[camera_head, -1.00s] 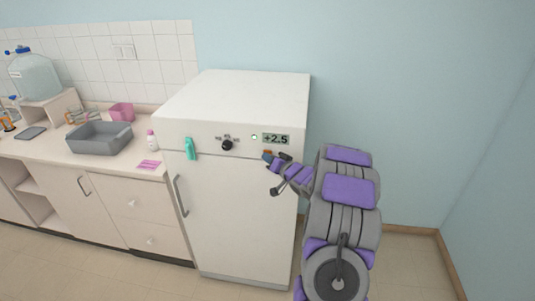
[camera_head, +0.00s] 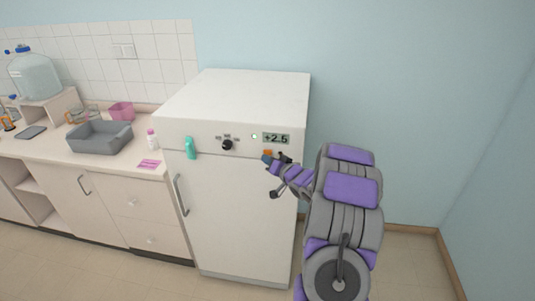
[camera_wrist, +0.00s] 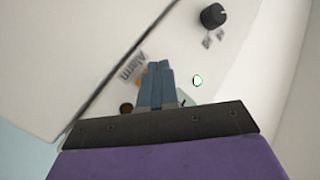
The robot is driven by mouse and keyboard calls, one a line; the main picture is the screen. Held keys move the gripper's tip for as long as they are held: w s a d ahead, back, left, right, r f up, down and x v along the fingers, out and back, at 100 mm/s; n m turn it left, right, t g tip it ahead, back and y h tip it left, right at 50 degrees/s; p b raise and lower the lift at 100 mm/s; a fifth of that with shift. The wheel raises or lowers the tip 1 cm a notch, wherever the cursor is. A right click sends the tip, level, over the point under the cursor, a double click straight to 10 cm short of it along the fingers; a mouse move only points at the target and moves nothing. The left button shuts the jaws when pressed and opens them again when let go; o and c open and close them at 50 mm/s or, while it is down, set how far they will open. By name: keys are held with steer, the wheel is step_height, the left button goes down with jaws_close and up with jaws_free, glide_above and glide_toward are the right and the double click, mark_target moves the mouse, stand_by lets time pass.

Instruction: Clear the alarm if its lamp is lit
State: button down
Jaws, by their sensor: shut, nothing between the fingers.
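The white fridge (camera_head: 235,215) has a control panel along its upper front. In the wrist view, an "Alarm" label (camera_wrist: 131,67) sits beside my fingers. Next to it is an orange patch (camera_wrist: 140,80), partly hidden by the fingers; it also shows in the head view (camera_head: 268,153). I cannot tell if it is a lit lamp. A round brown part (camera_wrist: 126,108) lies left of the fingers. A small green lamp (camera_head: 254,136) glows beside the "+2.5" display (camera_head: 275,139). My gripper (camera_wrist: 160,66) is shut and empty, close to the panel by the label; contact is unclear.
A black knob (camera_head: 227,145) is on the panel, left of the green lamp. A teal object (camera_head: 190,148) is on the fridge front at the left. The counter (camera_head: 60,150) with a grey basin (camera_head: 98,137) stands left of the fridge. The floor at right is clear.

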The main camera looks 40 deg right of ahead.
steer(key=shift+a, duration=0.1)
steer(key=shift+s+a+b, duration=0.45)
steer(key=shift+s+a, duration=1.2)
steer(key=shift+a, duration=0.2)
